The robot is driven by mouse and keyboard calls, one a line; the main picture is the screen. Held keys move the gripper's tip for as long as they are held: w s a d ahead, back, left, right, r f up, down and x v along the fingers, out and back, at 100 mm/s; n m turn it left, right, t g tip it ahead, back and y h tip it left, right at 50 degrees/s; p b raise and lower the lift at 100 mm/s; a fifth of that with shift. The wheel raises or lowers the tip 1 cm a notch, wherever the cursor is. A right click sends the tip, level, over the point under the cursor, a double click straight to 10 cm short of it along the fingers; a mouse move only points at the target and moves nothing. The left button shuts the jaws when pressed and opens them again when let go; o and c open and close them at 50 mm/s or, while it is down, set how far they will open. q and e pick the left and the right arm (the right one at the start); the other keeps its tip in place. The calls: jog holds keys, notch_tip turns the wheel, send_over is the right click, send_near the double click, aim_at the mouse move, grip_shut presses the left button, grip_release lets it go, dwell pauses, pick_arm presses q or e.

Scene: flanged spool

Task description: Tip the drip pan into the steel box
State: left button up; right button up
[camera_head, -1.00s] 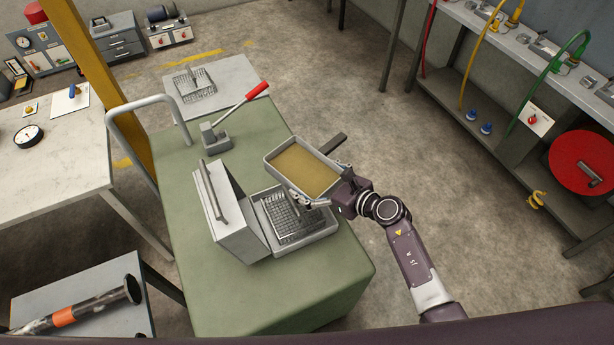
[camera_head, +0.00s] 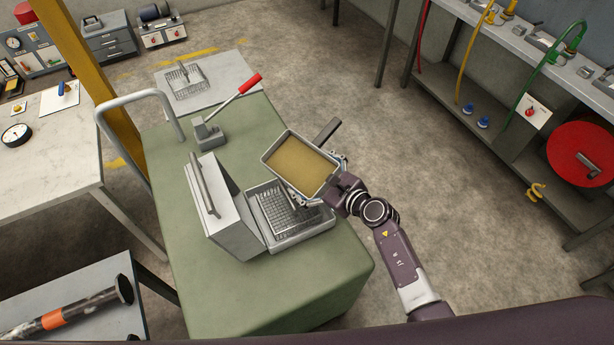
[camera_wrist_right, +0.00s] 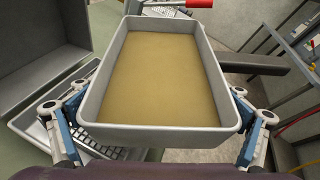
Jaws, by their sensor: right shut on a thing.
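The drip pan (camera_head: 298,165) is a grey rectangular tray full of brown liquid, with a dark handle (camera_head: 328,130) at its far side. My right gripper (camera_head: 328,188) is shut on the pan's near end and holds it in the air; in the right wrist view a finger lies at each side of the pan (camera_wrist_right: 160,85). The steel box (camera_head: 222,210) stands open on the green bench, its lid raised on the left and a wire basket (camera_head: 285,208) inside. The pan is above the box's far right part, tilted a little. My left gripper is not in view.
The green bench (camera_head: 290,290) has a red-handled lever (camera_head: 210,132) behind the box. A plate with another wire basket (camera_head: 186,80) lies at the far end. A shelf with hoses and a red reel (camera_head: 583,158) stands at the right.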

aim_at(306, 171)
jog(key=shift+w+d+f+n+h+b, duration=0.3)
jog(key=shift+w+d+n+b, duration=0.1)
jog(key=shift+b, duration=0.4)
jog(key=shift+s+a+r+n+t+h+b, duration=0.15)
jog(key=shift+r+n+t+b, duration=0.15)
jog(key=shift+n+t+b, duration=0.15)
jog(key=shift+a+r+n+t+h+b, duration=0.15)
jog(key=shift+r+n+t+b, duration=0.15)
jog(key=shift+n+t, duration=0.2)
jog(key=shift+s+r+n+t+b, duration=0.15)
jog(key=shift+r+n+t+b, duration=0.15)
jog(key=shift+n+b, duration=0.55)
jog(key=shift+s+a+r+n, duration=0.1)
jog(key=shift+a+r+n, duration=0.05)
jog(key=shift+r+n, duration=0.2)
jog(key=shift+s+a+r+n+t+h, duration=0.25)
jog(key=shift+r+n+t, duration=0.2)
jog(key=shift+n, duration=0.25)
jog(key=shift+s+a+r+n+t+h, duration=0.15)
jog(key=shift+s+a+r+n+t, duration=0.1)
jog(key=shift+r+n+t, duration=0.3)
jog(key=shift+f, duration=0.1)
